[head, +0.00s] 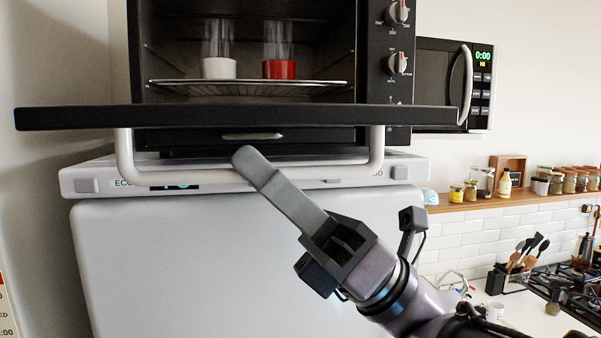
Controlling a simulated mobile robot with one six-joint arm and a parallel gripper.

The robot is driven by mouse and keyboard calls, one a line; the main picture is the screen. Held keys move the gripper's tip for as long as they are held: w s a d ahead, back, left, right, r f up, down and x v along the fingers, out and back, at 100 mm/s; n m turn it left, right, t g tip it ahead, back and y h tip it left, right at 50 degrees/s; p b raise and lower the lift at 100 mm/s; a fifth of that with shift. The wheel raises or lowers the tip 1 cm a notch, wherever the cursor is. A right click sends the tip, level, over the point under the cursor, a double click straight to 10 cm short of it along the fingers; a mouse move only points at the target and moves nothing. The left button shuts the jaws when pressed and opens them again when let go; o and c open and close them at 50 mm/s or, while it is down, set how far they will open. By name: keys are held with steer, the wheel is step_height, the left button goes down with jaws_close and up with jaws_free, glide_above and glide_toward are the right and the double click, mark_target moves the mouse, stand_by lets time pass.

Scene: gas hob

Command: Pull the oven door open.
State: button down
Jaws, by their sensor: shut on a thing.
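The oven (250,60) is black and stands on top of a white fridge-like unit. Its door (240,117) is swung down to about level and shows nearly edge-on, with the lit inside of the oven open above it. The pale bar handle (125,160) hangs below the door. My gripper (245,158) reaches up from the lower right, its fingers across the middle of the handle's long bar and shut on it. Only one finger shows clearly; the other is hidden.
A wire rack (250,88) in the oven holds a white-based glass (218,67) and a red-based glass (279,67). A microwave (440,85) stands to the right. Jars line a wooden shelf (510,197); a gas hob (575,285) is at far right. The white unit (220,265) stands below the door.

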steer(key=r+p, duration=0.4)
steer(key=shift+s+d, duration=0.1)
steer(key=shift+s, duration=0.1)
steer(key=shift+f, duration=0.3)
steer(key=c, duration=1.5)
jaws_free()
steer(key=shift+o, duration=0.2)
steer(key=b+v, duration=1.6)
steer(key=v, duration=0.1)
steer(key=shift+d+b, duration=0.2)
steer(key=shift+b, duration=0.15)
